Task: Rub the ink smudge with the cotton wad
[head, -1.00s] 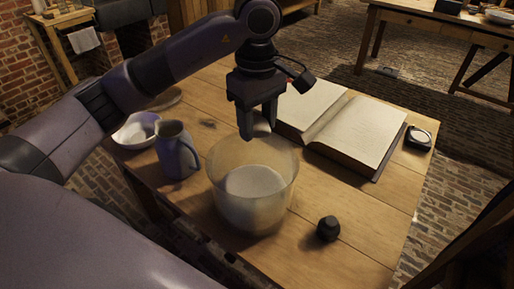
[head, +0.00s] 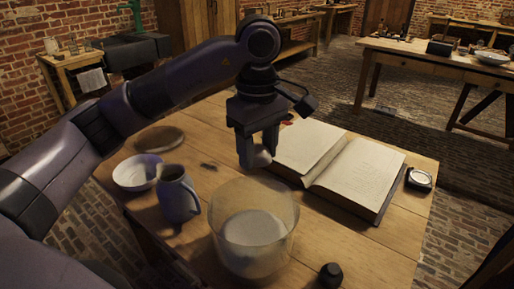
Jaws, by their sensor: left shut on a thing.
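My left gripper (head: 258,161) points down over the table, behind the glass jar's rim and beside the book's left corner. It is shut on a whitish cotton wad (head: 261,157), which shows between the fingertips. The wad appears to be above the table, apart from it. A small dark smudge (head: 208,165) marks the bare wood to the left of the gripper, behind the blue-grey jug. I cannot tell for sure whether it is ink. My right gripper is out of view.
A large glass jar (head: 253,245) with pale contents stands in front of the gripper. The jug (head: 177,197) and a white bowl (head: 136,173) stand left. An open book (head: 355,175) lies right, with a round dial (head: 420,179) beyond. A dark knob (head: 331,274) lies near the front.

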